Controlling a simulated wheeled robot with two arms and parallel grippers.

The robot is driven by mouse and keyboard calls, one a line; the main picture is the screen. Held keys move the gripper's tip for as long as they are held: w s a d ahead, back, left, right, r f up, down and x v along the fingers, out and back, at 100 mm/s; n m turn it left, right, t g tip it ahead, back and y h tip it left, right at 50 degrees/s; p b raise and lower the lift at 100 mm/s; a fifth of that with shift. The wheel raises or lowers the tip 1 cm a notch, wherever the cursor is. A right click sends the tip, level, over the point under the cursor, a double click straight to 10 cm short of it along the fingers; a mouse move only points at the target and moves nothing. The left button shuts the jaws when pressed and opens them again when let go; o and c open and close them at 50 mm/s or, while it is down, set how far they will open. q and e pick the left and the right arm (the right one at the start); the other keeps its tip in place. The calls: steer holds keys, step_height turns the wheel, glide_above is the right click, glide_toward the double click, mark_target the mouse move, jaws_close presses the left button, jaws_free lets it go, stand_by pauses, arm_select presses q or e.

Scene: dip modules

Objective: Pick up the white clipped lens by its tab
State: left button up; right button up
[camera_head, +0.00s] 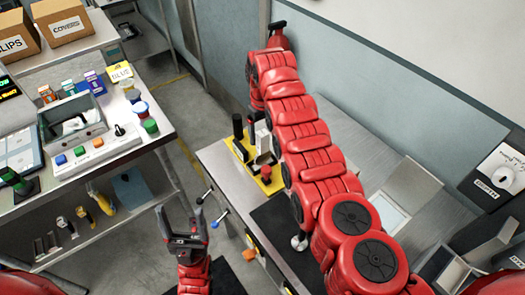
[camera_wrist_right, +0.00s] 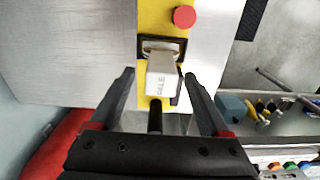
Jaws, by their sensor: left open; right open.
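A pale block with dark lettering that seems to read "PALE" (camera_wrist_right: 162,76) stands in a dark-rimmed slot on a yellow plate (camera_wrist_right: 152,15) in the right wrist view. I cannot tell for sure whether it is the white clipped lens or its tab. In the head view a whitish piece (camera_head: 263,141) shows on the yellow plate, partly behind my right arm. My right gripper (camera_wrist_right: 160,78) is open, with its fingers apart on either side of the block; contact is not visible. My left gripper (camera_head: 181,212) is open and empty, left of the bench.
The yellow plate also bears a red knob (camera_head: 266,172) and a black post (camera_head: 238,127). A grey bench (camera_head: 225,165) carries the plate. At left, a shelf unit holds a control panel (camera_head: 100,150), coloured modules and boxes (camera_head: 60,20). Floor shows between the furniture.

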mark_target(263, 142)
steer(key=shift+s+f+p, duration=0.2)
steer(key=shift+f+p, duration=0.35)
steer(key=shift+p, duration=0.3)
steer(key=shift+w+f+b, duration=0.15)
steer(key=shift+f+b, duration=0.15)
steer(key=shift+f, duration=1.05)
steer(key=shift+c, duration=0.3)
jaws_close()
